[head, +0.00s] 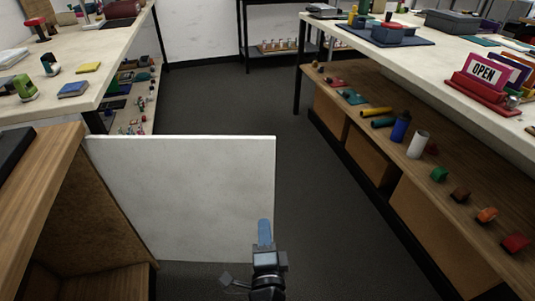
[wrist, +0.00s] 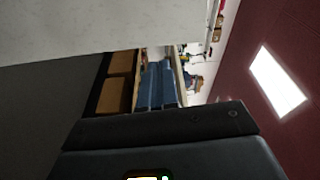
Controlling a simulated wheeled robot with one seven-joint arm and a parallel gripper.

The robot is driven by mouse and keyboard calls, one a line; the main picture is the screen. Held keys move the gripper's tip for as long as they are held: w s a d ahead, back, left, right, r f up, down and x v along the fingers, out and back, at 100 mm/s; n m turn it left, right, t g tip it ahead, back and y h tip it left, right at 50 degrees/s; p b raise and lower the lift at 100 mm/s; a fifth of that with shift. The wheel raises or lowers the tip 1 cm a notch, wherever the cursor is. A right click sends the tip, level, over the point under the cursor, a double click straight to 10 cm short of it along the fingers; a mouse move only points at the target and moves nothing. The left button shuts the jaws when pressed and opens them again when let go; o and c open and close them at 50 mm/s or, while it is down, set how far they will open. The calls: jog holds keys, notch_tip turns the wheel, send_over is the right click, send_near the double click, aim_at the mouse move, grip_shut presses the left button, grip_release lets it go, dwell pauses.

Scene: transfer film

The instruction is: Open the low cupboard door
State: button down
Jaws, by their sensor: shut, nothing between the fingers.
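The cupboard door (head: 190,195) is a pale, flat panel in the head view. It stands swung out from the low wooden cupboard (head: 105,210) at the left, whose inside shows partly. My gripper (head: 265,232) is at the lower right part of the door, its blue fingers in front of the door's right edge. The fingers are together with nothing between them. In the wrist view, the blue fingers (wrist: 157,85) point away, and a pale surface, likely the door (wrist: 90,25), fills the upper left. Whether the fingers touch the door is unclear.
A long table (head: 440,75) with a wooden lower shelf (head: 455,180) runs along the right, carrying several small items. Another table (head: 60,50) stands at the back left. The dark floor (head: 230,100) between them is clear.

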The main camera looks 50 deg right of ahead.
aim_at(268, 165)
jog(key=w+d+p, duration=0.1)
jog(key=w+d, duration=0.2)
jog(key=d, duration=0.1)
jog(key=w+d+m+p, duration=0.1)
jog(key=w+d, duration=0.3)
jog(key=d, duration=0.1)
jog(key=w+d+r+m+g+p, duration=0.1)
jog(key=w+d, duration=0.3)
jog(key=d, duration=0.1)
jog(key=shift+d+r+h, duration=0.1)
jog(key=shift+d+h, duration=0.1)
jog(key=shift+h, duration=0.1)
jog(key=shift+d, duration=0.1)
jog(key=w+d+n+t+y+b, duration=0.3)
jog(key=w+d+b, duration=0.5)
jog(key=w+d, duration=0.3)
jog(key=shift+d+t+y, duration=0.3)
jog(key=shift+d+y, duration=0.1)
jog(key=shift+y, duration=0.1)
